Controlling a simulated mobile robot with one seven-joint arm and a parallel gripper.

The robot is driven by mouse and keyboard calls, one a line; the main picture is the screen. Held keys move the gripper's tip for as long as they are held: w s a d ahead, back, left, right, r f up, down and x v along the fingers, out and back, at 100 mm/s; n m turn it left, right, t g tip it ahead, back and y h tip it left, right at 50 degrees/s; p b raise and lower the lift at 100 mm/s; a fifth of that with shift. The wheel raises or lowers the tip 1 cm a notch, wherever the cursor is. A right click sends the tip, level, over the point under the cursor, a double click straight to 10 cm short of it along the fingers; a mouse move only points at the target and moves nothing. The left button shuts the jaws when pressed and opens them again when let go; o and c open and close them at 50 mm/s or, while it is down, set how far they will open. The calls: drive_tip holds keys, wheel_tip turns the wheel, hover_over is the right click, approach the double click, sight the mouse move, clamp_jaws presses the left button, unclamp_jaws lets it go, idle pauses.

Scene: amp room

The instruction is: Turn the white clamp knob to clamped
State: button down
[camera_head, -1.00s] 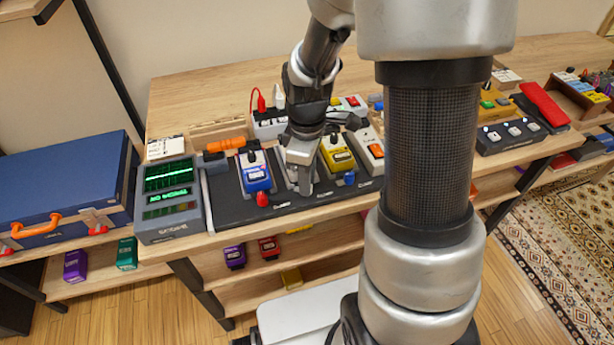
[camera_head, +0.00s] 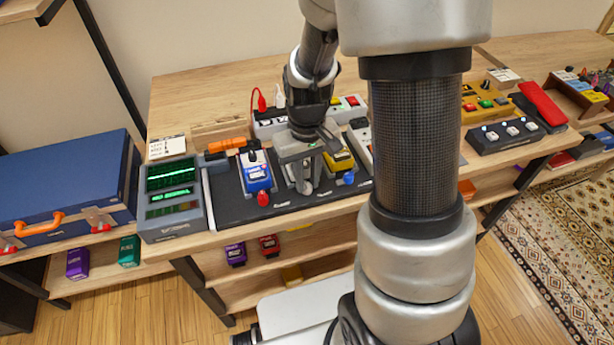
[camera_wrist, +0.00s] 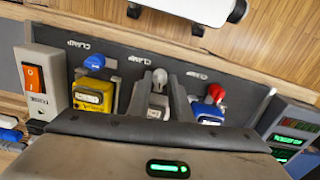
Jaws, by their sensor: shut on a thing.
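The white clamp knob (camera_wrist: 160,76) stands at the front end of a grey-white pedal (camera_wrist: 157,103) in the wrist view, by a CLAMP label. In the head view the knob (camera_head: 305,187) shows just in front of my gripper (camera_head: 300,172). In the wrist view my gripper (camera_wrist: 158,92) has one finger on each side of the pedal, with the knob just beyond the fingertips. It appears shut on the pedal body rather than the knob. The exact contact is hidden by the fingers and the gripper body.
On the black board (camera_head: 225,208), a blue pedal with a red knob (camera_head: 263,198) sits left and a yellow pedal with a blue knob (camera_head: 348,178) right, both close to my fingers. A grey scope (camera_head: 172,200) stands at the left. A power strip (camera_head: 268,125) lies behind.

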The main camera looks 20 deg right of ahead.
drive_tip(key=shift+m, duration=0.6)
drive_tip(key=c, duration=1.9)
unclamp_jaws()
drive_tip(key=shift+o, duration=0.2)
wheel_tip(320, 180, up, 18)
drive_tip(key=p, duration=0.3)
drive_tip(key=shift+f, duration=0.25)
wheel_tip(320, 180, up, 11)
drive_tip(key=t+p, duration=0.2)
drive_tip(key=p, duration=0.4)
hover_over(307, 183)
drive_tip(key=s, duration=0.5)
drive_tip(key=s+a+r+t+p, duration=0.1)
drive_tip(key=s+r+t+p, duration=0.2)
drive_tip(key=s+r+p, duration=0.2)
drive_tip(key=s+r, duration=0.3)
drive_tip(key=r, duration=0.1)
drive_tip(key=shift+a+r+t, duration=0.15)
drive_tip(key=shift+r+t, duration=0.15)
